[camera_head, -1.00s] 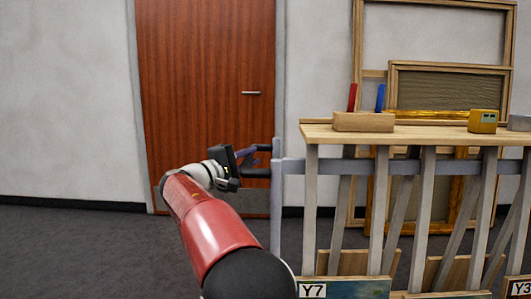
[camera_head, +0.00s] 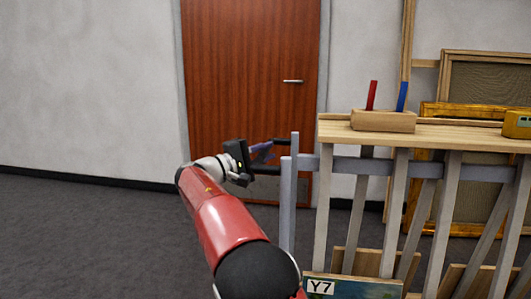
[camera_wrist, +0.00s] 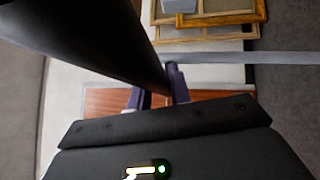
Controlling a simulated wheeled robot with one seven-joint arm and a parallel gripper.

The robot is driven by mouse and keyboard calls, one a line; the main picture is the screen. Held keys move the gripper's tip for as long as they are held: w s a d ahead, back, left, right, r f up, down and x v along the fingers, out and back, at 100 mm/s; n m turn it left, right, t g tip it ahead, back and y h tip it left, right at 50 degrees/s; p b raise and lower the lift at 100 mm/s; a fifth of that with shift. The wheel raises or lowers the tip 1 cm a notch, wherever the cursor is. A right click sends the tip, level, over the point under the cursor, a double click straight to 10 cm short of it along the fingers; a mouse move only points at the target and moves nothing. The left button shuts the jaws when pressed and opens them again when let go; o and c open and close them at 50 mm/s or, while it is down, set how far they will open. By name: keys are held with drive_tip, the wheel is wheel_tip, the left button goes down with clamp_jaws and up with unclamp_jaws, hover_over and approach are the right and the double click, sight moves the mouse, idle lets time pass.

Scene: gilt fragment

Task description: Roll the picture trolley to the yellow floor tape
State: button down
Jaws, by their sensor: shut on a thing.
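The picture trolley appears as a wooden-topped rack (camera_head: 450,137) with slanted grey uprights, filling the right of the head view. A grey rail and end post (camera_head: 295,215) with black handle grips are at its left end. My gripper (camera_head: 263,153) is shut on the handle there. A picture labelled Y7 (camera_head: 345,288) sits low in the rack. The yellow floor tape and the trolley's wheels are not in view.
A wooden block with red and blue handles (camera_head: 383,121) and a yellow device (camera_head: 517,124) stand on the top. A closed brown door (camera_head: 240,80) is behind. Dark carpet (camera_head: 90,240) at left is clear.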

drive_tip(key=c, duration=1.3)
unclamp_jaws()
drive_tip(key=v, duration=0.8)
drive_tip(key=shift+b, duration=0.4)
drive_tip(key=shift+w, duration=0.1)
